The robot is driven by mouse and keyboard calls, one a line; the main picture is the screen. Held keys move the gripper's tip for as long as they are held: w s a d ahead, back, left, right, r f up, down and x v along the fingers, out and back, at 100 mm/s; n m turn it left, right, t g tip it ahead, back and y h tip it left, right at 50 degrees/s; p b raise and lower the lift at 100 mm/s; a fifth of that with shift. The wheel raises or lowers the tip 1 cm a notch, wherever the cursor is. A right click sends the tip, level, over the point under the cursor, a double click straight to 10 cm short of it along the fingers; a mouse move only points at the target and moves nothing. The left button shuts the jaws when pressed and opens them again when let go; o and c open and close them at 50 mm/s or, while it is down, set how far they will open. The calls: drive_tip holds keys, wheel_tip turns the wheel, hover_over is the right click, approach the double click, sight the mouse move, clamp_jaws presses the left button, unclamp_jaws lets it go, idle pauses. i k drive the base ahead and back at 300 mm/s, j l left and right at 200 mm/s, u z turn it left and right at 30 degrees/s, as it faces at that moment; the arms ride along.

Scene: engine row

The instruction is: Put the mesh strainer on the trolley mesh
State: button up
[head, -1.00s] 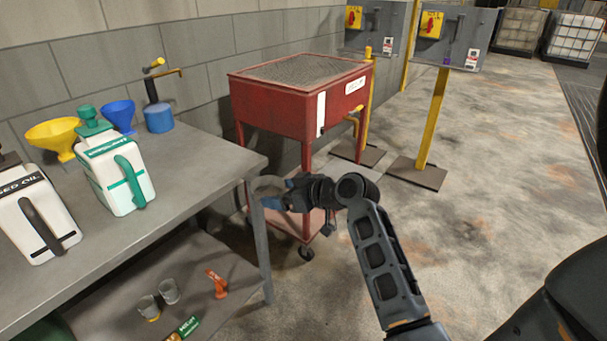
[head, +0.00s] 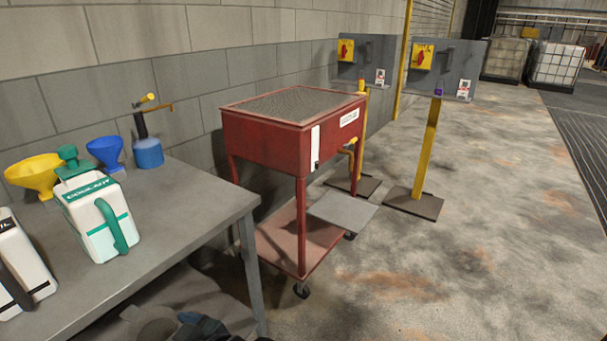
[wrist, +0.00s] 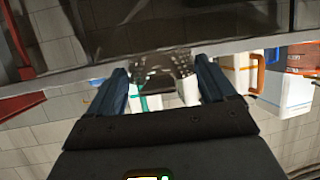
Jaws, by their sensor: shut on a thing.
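The red trolley (head: 265,143) stands beyond the bench end, with the grey trolley mesh (head: 297,103) as its bare top. My gripper (head: 195,326) is at the bottom edge of the head view, low beside the bench and well below the mesh. It is shut on the mesh strainer (head: 155,327), a greyish round shape partly cut off by the frame. In the wrist view, my gripper (wrist: 160,78) has a dark perforated part of the strainer (wrist: 160,64) between its fingers. The rest of the strainer is hard to make out there.
The grey bench (head: 165,218) holds a white and green jug (head: 97,222), a yellow funnel (head: 33,175), a blue funnel (head: 106,150) and a blue pump can (head: 148,152). Two switch boxes on yellow posts (head: 429,150) stand behind the trolley. Floor to the right is clear.

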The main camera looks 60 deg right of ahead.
sight(302, 110)
drive_tip(key=l+z, duration=0.1)
drive_tip(key=z, duration=0.3)
drive_tip(key=l+z, duration=0.1)
drive_tip(key=z, duration=0.3)
drive_tip(key=i+z, duration=0.1)
drive_tip(key=z, duration=0.3)
drive_tip(key=l+z, duration=0.1)
drive_tip(key=z, duration=0.25)
drive_tip(key=i+l+z, duration=0.1)
drive_tip(key=z, duration=0.3)
drive_tip(key=i+z, duration=0.25)
drive_tip(key=z, duration=0.15)
drive_tip(key=i+u, duration=0.25)
drive_tip(key=l+u, duration=0.15)
drive_tip(key=u, duration=0.15)
